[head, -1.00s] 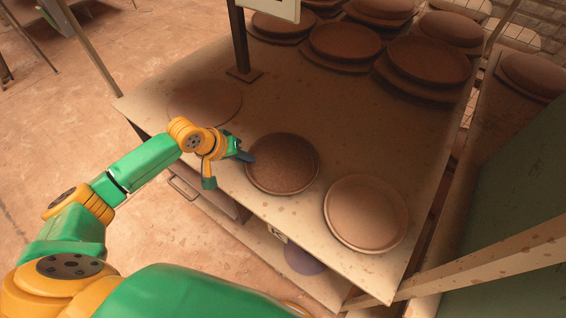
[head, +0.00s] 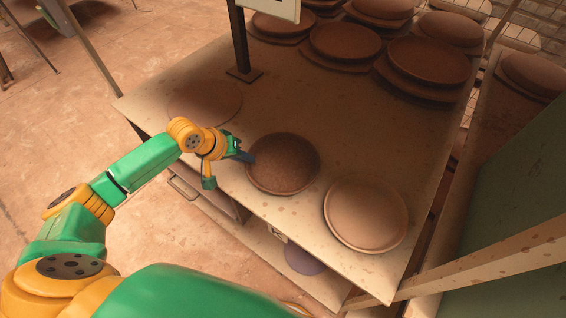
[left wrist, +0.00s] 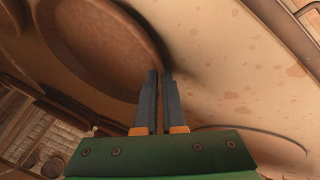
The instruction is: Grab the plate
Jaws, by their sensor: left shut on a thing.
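A round dark brown plate (head: 285,168) lies on the table near its front edge, and it also shows in the left wrist view (left wrist: 95,45). My left gripper (head: 248,157) reaches in from the left to the plate's left rim. In the left wrist view the two dark fingers (left wrist: 160,75) are close together at the rim, shut on it. The plate looks level, and I cannot tell whether it is clear of the table. My right gripper is not in view.
A lighter round plate (head: 366,214) lies to the right on the table (head: 335,110). A flat disc (head: 205,101) lies at the left. A dark post (head: 240,45) stands behind. Several brown dishes fill the back. The table's middle is clear.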

